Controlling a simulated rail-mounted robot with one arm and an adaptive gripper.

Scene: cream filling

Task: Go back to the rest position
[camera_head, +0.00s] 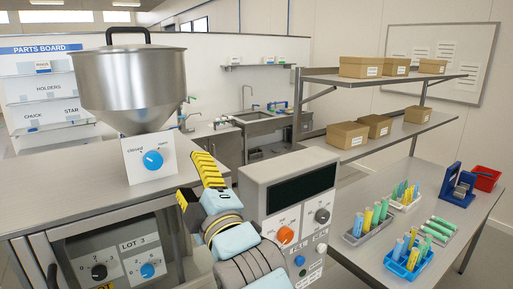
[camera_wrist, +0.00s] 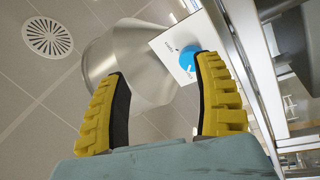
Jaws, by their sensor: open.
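My gripper (camera_head: 198,183) has yellow ridged fingers and is raised in front of the steel bench, between the hopper and the grey control box. In the wrist view, my gripper (camera_wrist: 160,100) is open, with its two fingers apart and nothing between them. The steel hopper (camera_head: 130,88) with its blue dial (camera_head: 153,160) stands to the left of the gripper. In the wrist view the hopper (camera_wrist: 135,65) and the blue dial (camera_wrist: 188,60) show beyond the fingers. I cannot tell the exact distance to the hopper.
The grey control box (camera_head: 290,190) with an orange knob stands close to the right of my arm. A steel table (camera_head: 345,255) at right holds bins of coloured tubes (camera_head: 370,220) and a blue device (camera_head: 458,182). Shelves with cardboard boxes (camera_head: 347,135) are behind.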

